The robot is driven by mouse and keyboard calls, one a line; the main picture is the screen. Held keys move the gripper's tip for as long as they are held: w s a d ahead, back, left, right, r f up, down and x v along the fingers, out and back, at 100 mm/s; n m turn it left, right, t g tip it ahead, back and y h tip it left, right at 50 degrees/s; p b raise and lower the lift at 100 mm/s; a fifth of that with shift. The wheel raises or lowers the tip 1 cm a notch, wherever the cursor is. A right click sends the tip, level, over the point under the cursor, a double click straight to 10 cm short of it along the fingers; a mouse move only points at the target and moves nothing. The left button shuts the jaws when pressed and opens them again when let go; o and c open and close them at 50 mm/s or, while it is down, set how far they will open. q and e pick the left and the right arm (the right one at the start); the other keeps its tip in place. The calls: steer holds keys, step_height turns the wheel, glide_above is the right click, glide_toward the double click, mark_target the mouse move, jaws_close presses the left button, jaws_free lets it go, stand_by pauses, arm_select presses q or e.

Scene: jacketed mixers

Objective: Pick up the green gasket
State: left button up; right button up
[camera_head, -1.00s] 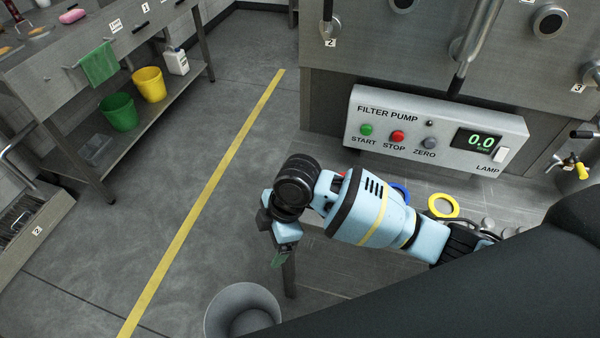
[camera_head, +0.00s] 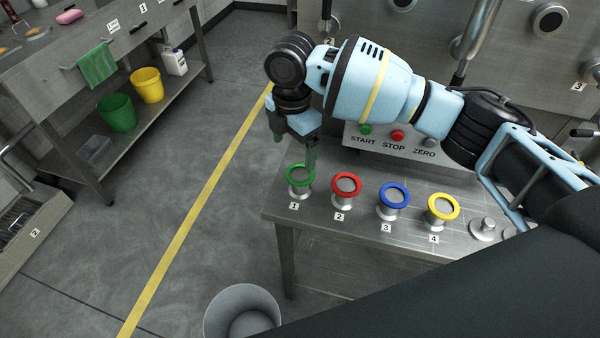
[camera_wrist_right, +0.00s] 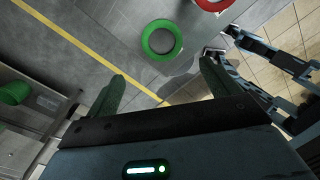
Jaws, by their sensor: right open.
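The green gasket (camera_head: 289,178) is a ring lying on top of a small metal stand marked 1, at the left end of a steel bench. It also shows in the right wrist view (camera_wrist_right: 146,43), ahead of the fingers and apart from them. My right gripper (camera_head: 296,152) is open and empty, just above and behind the green gasket in the head view. Its green fingers also show spread in the right wrist view (camera_wrist_right: 164,74). My left gripper is not in view.
Red (camera_head: 346,195), blue (camera_head: 393,212) and yellow (camera_head: 443,220) gaskets sit on similar stands to the right. The filter pump panel (camera_head: 358,142) is behind, partly hidden by my arm. A grey bin (camera_head: 212,322) stands on the floor in front.

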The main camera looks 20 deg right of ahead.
mark_target(298, 174)
step_height(298, 174, down, 2)
steer(key=shift+f, duration=0.1)
steer(key=f, duration=0.2)
steer(key=d+f, duration=0.1)
steer(key=f, duration=0.1)
steer(key=shift+s, duration=0.15)
steer(key=shift+f, duration=0.55)
steer(key=shift+f, duration=0.25)
steer(key=shift+c, duration=0.5)
steer(key=c, duration=1)
